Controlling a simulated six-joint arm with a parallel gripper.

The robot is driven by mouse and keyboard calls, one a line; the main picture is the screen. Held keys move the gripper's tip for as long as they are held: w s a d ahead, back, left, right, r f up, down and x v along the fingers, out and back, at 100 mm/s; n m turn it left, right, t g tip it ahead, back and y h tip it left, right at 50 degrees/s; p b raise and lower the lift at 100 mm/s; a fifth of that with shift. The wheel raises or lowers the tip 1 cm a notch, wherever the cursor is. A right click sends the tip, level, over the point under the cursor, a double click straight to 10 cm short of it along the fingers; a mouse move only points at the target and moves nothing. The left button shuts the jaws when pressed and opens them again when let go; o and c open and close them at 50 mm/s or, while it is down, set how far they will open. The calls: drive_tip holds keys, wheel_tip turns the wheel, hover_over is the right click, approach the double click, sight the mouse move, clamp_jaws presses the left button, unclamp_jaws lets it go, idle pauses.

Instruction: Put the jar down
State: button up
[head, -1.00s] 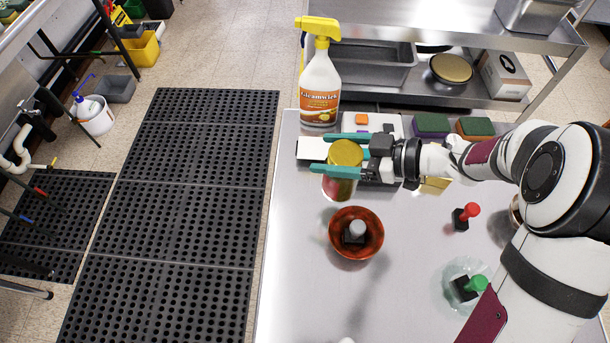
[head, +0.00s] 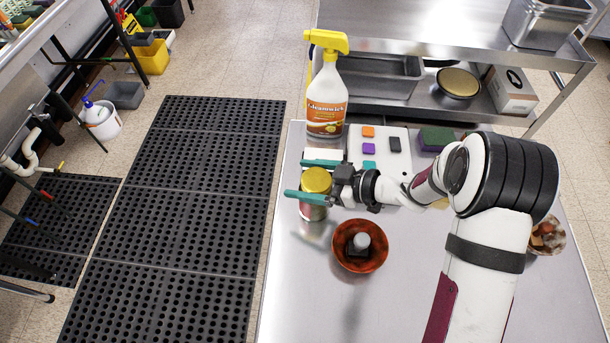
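The jar (head: 314,212) has a gold lid and a reddish label. It stands upright between the two teal fingers of my gripper (head: 305,179), near the table's left edge. The fingers lie along its far and near sides, and my gripper is shut on it. The jar is behind and left of a red-brown bowl (head: 346,262). The near finger covers part of the jar, and I cannot tell whether its base touches the metal table (head: 300,300).
A spray bottle (head: 327,100) stands behind the jar, near a white board (head: 383,134) with coloured blocks. A dark piece with a pale top (head: 361,243) sits in the bowl. A green sponge (head: 436,138) is farther right. The table's front left is bare.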

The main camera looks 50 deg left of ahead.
drive_tip(key=shift+o, duration=0.5)
drive_tip(key=shift+w+d+r, duration=0.15)
drive_tip(key=shift+d+r, duration=0.05)
drive_tip(key=shift+r, duration=0.05)
drive_tip(key=v, duration=1.2)
drive_tip(key=w+d+r+m+t+h, duration=0.2)
drive_tip(key=w+d+r+m+t, duration=0.25)
drive_tip(key=w+t, duration=0.35)
drive_tip(key=w+d+r+m+t+h, duration=0.25)
drive_tip(key=w+d+m+t, duration=0.3)
drive_tip(key=w, duration=0.45)
drive_tip(key=d+r+m+t+h, duration=0.2)
drive_tip(key=d+r+m+h, duration=0.15)
drive_tip(key=d+m, duration=0.45)
drive_tip(key=s+d+f+m+g+h, duration=0.2)
drive_tip(key=s+d+m+g+h, duration=0.4)
drive_tip(key=s+d, duration=0.85)
drive_tip(key=s+a+m+g+y, duration=0.2)
drive_tip(key=s, duration=0.6)
drive_tip(key=s+a+f+m+g+y, duration=0.1)
drive_tip(key=s+a+m, duration=0.2)
drive_tip(key=s, duration=0.6)
drive_tip(key=shift+s+a+g+y, duration=0.15)
drive_tip(key=shift+a+g+y, duration=0.2)
drive_tip(key=shift+y, duration=0.05)
